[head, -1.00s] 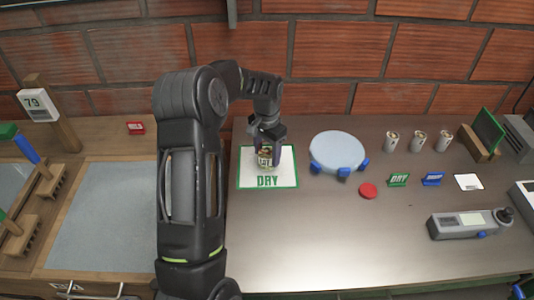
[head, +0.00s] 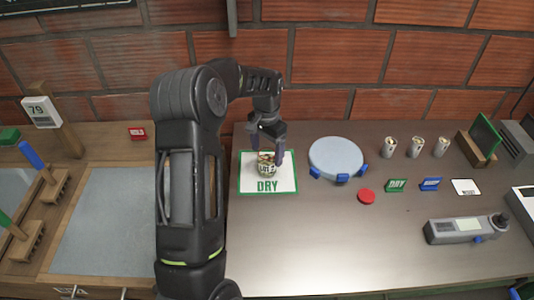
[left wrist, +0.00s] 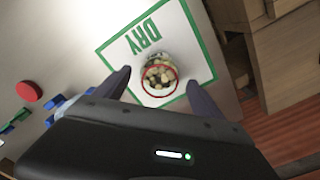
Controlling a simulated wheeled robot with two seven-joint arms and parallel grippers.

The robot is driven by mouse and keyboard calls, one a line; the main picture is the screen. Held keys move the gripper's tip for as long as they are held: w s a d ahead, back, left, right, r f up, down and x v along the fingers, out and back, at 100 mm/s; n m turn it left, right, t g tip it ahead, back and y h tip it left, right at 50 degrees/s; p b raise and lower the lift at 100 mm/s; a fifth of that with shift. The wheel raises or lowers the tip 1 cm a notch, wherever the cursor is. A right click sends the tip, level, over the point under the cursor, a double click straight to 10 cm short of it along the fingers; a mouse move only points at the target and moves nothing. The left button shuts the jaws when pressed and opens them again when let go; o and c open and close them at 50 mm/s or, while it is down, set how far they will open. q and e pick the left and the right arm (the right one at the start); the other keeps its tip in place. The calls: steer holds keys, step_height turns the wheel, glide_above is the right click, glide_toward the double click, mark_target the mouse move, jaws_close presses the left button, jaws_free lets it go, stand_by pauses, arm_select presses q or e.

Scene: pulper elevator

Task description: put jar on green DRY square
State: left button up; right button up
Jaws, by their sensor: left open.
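The jar (head: 266,165) stands upright on the white sheet with a green border and the word DRY (head: 284,184). In the left wrist view the jar (left wrist: 158,77) shows from above, open at the top with pale lumps inside, within the green border of the DRY square (left wrist: 118,50). My left gripper (head: 267,151) is open just above and around the jar's top in the head view. In the left wrist view its fingers (left wrist: 160,86) are spread wide with gaps to both sides of the jar. My right gripper is not in view.
A round pale-blue plate on blue feet (head: 337,157) stands right of the square. A red disc (head: 366,196), small DRY sign (head: 396,185), blue sign (head: 430,184) and several small cans (head: 416,146) sit further right. A grey device (head: 466,229) lies front right.

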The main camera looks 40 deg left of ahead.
mark_target(267, 155)
arm_select(q)
step_height(267, 155, up, 8)
steer(key=p, duration=0.1)
steer(key=shift+r, duration=0.2)
